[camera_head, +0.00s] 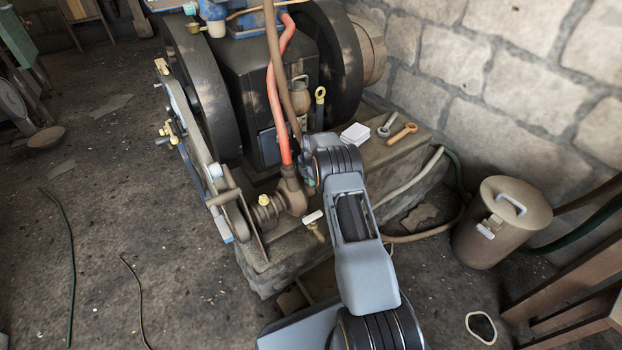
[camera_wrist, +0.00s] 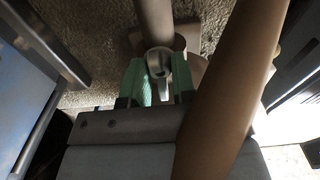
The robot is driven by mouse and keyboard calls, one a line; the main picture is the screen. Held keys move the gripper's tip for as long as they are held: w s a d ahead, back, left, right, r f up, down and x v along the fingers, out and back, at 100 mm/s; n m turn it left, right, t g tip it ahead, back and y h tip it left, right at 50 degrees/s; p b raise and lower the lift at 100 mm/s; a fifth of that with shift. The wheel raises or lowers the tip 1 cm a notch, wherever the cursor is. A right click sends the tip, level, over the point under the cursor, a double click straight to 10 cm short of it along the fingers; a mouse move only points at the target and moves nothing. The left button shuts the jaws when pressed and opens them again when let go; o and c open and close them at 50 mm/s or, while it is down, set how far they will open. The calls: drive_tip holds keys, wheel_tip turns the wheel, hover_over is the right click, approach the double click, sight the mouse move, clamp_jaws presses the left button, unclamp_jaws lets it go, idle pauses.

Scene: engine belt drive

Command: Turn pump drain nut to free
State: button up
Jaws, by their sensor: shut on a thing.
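In the wrist view, my gripper (camera_wrist: 160,78) has its two green fingers on either side of a small round grey-brown fitting (camera_wrist: 158,62), which I take to be the pump drain nut. The gripper is shut on it. A pale tongue-like piece shows between the fingers. In the head view, the brown pump (camera_head: 291,196) stands at the engine's front, below the red hose (camera_head: 274,115). My forearm and wrist cover the place just right of the pump. The nut is hidden there, and only a little green of the gripper shows.
A thick brown pipe (camera_wrist: 232,85) crosses the wrist view close to the gripper's right side. A white-handled tap (camera_head: 313,218) sits below my wrist. Two wrenches (camera_head: 397,130) and white cloths (camera_head: 355,133) lie on the stone plinth. A lidded bin (camera_head: 500,225) stands right.

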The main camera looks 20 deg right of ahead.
drive_tip(key=shift+n, duration=0.3)
drive_tip(key=n+p, duration=0.1)
drive_tip(key=n, duration=0.3)
drive_tip(key=shift+n, duration=0.3)
drive_tip(key=shift+n+p, duration=0.3)
drive_tip(key=shift+n, duration=2.3)
drive_tip(key=o, duration=0.9)
drive_tip(key=shift+a, duration=0.2)
